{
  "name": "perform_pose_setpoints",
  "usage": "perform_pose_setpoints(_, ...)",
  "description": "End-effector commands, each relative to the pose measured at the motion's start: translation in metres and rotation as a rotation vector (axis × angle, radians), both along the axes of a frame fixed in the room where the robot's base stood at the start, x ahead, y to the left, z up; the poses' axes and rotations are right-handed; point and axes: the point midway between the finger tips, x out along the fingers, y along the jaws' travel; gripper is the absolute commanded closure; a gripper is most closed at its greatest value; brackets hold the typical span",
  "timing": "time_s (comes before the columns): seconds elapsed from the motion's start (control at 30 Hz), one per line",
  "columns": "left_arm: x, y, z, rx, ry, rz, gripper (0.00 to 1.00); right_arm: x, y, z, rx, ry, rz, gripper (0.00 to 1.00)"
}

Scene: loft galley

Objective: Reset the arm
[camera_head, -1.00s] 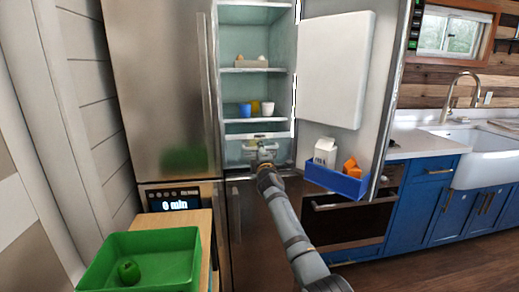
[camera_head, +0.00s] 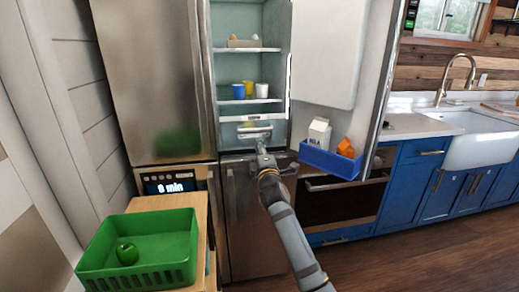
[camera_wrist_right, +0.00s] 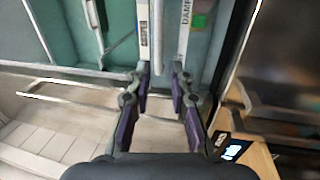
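My right arm reaches from the lower right toward the open fridge (camera_head: 278,100). Its gripper (camera_head: 255,133) is in front of the bottom part of the fridge opening. In the right wrist view the right gripper (camera_wrist_right: 160,82) shows two dark purple-padded fingers standing apart, with nothing between them. Fridge shelves and a metal rail show beyond the fingers. My left gripper is not in view.
The fridge door stands open at right; its blue bin (camera_head: 330,160) holds a white carton (camera_head: 319,131) and an orange item (camera_head: 346,148). Cups stand on a shelf.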

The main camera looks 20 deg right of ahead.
Motion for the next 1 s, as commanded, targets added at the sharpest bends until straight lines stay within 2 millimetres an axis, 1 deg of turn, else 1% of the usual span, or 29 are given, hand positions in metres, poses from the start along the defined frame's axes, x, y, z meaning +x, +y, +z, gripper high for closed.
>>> perform_pose_setpoints(0.1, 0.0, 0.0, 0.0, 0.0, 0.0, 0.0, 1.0, -0.004, 0.001, -0.001, 0.0, 0.0, 0.0, 0.79)
perform_pose_setpoints(0.5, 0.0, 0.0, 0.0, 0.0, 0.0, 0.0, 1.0, -0.004, 0.001, -0.001, 0.0, 0.0, 0.0, 0.79)
perform_pose_setpoints(0.57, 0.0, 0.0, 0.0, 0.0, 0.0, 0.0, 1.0, -0.003, 0.001, -0.005, 0.005, 0.006, 0.002, 0.79)
perform_pose_setpoints(0.6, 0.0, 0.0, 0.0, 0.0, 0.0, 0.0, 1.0, -0.002, 0.001, -0.014, 0.017, 0.019, 0.004, 0.79)
perform_pose_setpoints(0.67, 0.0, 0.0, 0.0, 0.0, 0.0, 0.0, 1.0, 0.001, 0.001, -0.04, 0.049, 0.055, 0.014, 0.79)
perform_pose_setpoints(0.77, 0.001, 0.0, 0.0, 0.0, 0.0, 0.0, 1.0, 0.003, 0.002, -0.112, 0.152, 0.154, 0.033, 0.79)
perform_pose_setpoints(0.8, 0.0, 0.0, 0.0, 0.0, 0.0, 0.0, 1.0, 0.001, 0.002, -0.148, 0.206, 0.202, 0.038, 0.79)
perform_pose_setpoints(0.87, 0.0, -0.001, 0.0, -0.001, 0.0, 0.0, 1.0, -0.006, 0.003, -0.203, 0.289, 0.274, 0.041, 0.79)
perform_pose_setpoints(0.9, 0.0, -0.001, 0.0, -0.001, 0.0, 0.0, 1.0, -0.014, 0.003, -0.238, 0.344, 0.32, 0.038, 0.79)
perform_pose_setpoints(0.97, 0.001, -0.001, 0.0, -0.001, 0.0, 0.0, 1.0, -0.028, 0.004, -0.291, 0.428, 0.389, 0.028, 0.79)
perform_pose_setpoints(1.0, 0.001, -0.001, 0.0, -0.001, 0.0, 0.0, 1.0, -0.041, 0.005, -0.325, 0.483, 0.433, 0.018, 0.79)
